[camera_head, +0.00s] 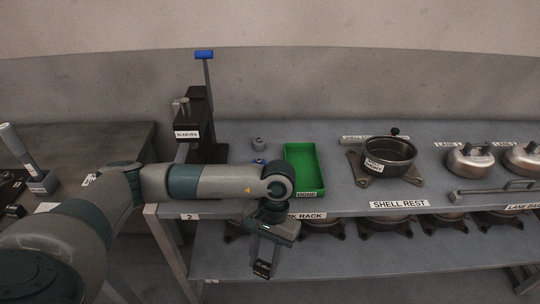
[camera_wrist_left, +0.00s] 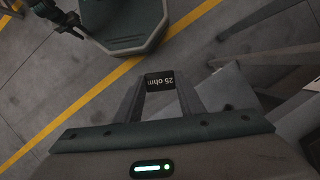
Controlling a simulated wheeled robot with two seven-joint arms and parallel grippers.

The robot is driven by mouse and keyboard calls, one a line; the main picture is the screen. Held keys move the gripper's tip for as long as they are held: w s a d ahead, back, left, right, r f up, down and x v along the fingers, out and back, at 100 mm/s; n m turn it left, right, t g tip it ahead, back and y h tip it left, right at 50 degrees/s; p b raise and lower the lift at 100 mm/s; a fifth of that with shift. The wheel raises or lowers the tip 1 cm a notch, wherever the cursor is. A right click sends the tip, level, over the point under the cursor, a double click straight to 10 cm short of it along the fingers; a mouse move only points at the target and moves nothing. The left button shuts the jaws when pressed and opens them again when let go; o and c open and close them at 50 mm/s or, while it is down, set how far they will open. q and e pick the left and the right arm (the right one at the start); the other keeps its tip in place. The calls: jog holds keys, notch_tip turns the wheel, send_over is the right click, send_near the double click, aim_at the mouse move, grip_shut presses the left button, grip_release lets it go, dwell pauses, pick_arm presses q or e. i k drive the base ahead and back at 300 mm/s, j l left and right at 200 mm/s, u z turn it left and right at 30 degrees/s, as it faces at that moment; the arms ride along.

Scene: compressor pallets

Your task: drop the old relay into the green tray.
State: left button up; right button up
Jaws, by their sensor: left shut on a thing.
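My left gripper (camera_head: 264,262) hangs in front of the table's front edge, fingers pointing down, below the tabletop level in the head view. It is shut on a small black relay marked "25 ohm", which shows between the fingertips in the left wrist view (camera_wrist_left: 160,80). The green tray (camera_head: 304,168), labelled "DONE", lies empty on the table just behind and right of my left wrist. The relay is not over the tray. My right gripper is in neither view.
A black pot (camera_head: 389,156) stands on a bracket right of the tray. A black press-like stand (camera_head: 206,130) with a blue-topped lever is at the left. Domed metal shells (camera_head: 469,162) sit far right. A lower shelf (camera_head: 340,262) holds several dark parts.

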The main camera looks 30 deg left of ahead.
aim_at(298, 164)
jog(key=i+l+u, duration=0.5)
jog(key=l+u, duration=0.25)
jog(key=i+l+u, duration=0.25)
jog(key=l, duration=0.25)
jog(key=k, duration=0.1)
